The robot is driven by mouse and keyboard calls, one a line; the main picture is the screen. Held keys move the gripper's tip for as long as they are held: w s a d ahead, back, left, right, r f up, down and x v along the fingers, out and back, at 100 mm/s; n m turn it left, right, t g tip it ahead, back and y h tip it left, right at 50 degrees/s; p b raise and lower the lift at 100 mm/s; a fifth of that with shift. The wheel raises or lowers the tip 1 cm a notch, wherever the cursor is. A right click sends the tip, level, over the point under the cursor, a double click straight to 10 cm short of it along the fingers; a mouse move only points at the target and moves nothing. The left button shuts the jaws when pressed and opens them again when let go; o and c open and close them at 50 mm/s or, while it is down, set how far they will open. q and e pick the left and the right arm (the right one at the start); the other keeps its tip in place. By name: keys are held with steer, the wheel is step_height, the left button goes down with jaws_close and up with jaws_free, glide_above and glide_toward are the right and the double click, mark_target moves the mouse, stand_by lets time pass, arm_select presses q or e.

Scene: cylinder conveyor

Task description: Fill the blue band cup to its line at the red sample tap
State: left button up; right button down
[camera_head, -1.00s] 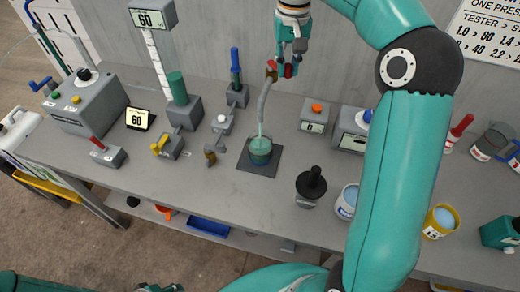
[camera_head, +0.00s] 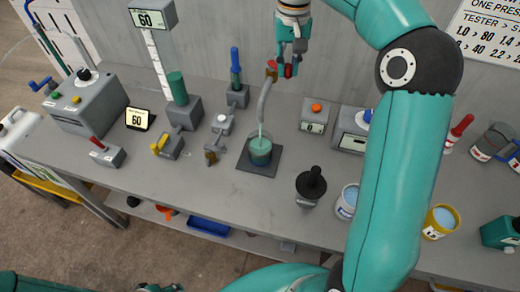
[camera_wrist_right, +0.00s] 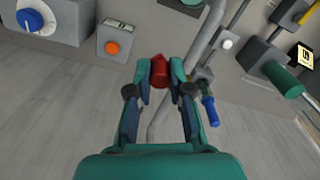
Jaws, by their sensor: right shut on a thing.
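The cup (camera_head: 260,156) stands upright on a dark square mat (camera_head: 272,168). Teal-green liquid shows in it; I cannot make out its band or line. The grey bent pipe of the sample tap (camera_head: 263,102) comes down over the cup, and a thin pale green stream runs from its end into the cup. My right gripper (camera_head: 288,71) is at the top of the pipe. In the right wrist view its fingers (camera_wrist_right: 160,75) are closed around the red tap handle (camera_wrist_right: 159,72). My left gripper (camera_head: 160,288) shows only in part at the bottom edge.
A black-knobbed grey item (camera_head: 310,186) and a white cup (camera_head: 347,203) stand right of the mat. Several taps and valves, one yellow-handled (camera_head: 167,146), stand to the left. A box with an orange button (camera_head: 315,117) is behind. The front bench strip is mostly clear.

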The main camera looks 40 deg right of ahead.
steer(key=shift+s+f, duration=0.1)
steer(key=shift+f, duration=0.15)
steer(key=shift+d+r+n+p, duration=0.15)
steer(key=shift+d+n+p, duration=0.2)
steer(key=shift+n+p, duration=0.3)
steer(key=d+n+p, duration=0.1)
steer(key=n, duration=0.1)
steer(key=w+d+n+p, duration=0.1)
steer(key=n, duration=0.1)
steer(key=d+n+p, duration=0.1)
steer(key=n, duration=0.2)
steer(key=shift+w, duration=0.15)
steer(key=c, duration=0.7)
jaws_free()
steer(key=shift+d+f, duration=0.15)
steer(key=shift+f, duration=0.05)
steer(key=shift+c, duration=0.2)
steer(key=o, duration=0.7)
steer(key=shift+w+r, duration=0.1)
steer(key=shift+r, duration=0.05)
steer(key=shift+o, duration=0.2)
